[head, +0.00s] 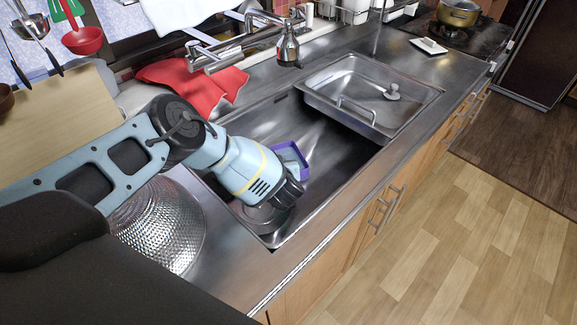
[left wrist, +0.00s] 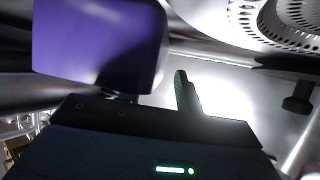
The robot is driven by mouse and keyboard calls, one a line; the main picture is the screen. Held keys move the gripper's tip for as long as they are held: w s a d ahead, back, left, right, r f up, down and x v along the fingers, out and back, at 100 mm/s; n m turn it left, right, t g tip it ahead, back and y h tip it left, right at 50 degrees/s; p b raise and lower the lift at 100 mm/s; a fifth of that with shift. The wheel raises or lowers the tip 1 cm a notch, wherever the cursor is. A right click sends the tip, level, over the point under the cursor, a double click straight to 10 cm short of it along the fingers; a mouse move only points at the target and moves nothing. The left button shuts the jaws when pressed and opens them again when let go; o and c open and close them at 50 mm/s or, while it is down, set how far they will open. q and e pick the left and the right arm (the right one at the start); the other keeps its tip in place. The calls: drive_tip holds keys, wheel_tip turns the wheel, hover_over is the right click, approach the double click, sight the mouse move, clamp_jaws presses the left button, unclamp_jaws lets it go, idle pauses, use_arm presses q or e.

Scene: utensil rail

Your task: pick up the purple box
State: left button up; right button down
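The purple box (head: 302,163) lies in the left part of the sink in the head view. Its purple edge and a paler face show just past my left wrist, which hides the rest. In the left wrist view the purple box (left wrist: 98,45) is large and close at the upper left. My left gripper (left wrist: 155,97) is at the box. One dark finger stands upright just right of the box, with a narrow gap between them. The other finger is mostly hidden behind the box. The fingers look apart. My right gripper is in neither view.
The steel sink (head: 345,163) has a raised tray (head: 330,103) with a handle at its right. A faucet (head: 287,48) and a red cloth (head: 190,82) are behind. A dimpled metal bowl (head: 160,225) is near my arm. A pot (head: 458,13) stands far right.

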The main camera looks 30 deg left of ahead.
use_arm(q)
clamp_jaws()
drive_tip(key=shift+r, duration=0.1)
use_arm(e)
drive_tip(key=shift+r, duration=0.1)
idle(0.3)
